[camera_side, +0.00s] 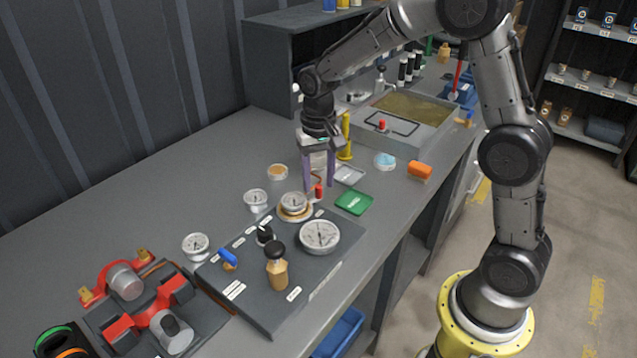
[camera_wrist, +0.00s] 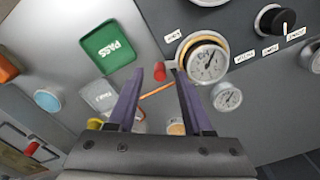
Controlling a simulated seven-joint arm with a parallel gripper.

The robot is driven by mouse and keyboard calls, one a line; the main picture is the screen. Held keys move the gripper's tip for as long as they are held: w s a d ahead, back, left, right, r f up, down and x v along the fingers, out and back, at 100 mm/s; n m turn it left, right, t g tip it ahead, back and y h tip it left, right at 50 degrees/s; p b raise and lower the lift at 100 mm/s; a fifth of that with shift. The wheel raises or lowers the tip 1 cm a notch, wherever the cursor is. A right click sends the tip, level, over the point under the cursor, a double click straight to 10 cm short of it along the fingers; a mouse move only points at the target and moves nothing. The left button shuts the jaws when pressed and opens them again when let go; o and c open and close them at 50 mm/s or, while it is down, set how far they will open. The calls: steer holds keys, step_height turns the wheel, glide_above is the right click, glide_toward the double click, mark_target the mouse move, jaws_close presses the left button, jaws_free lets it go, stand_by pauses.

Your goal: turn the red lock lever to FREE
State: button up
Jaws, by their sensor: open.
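The red lever (camera_side: 319,191) stands at the far corner of the dark panel (camera_side: 340,262), right beside a gauge on a tan ring (camera_side: 294,205). My gripper (camera_side: 320,185) points down over it with its purple fingers apart.
A green PASS tray (camera_side: 354,201) and a grey tray (camera_side: 349,174) lie close to my gripper. A large gauge (camera_side: 320,236), a wooden-handled tool (camera_side: 277,268) and a black knob (camera_side: 265,236) stand on the panel. A yellow post (camera_side: 345,138) rises behind.

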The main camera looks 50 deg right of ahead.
steer(key=shift+f, duration=0.7)
jaws_close()
stand_by(1.0)
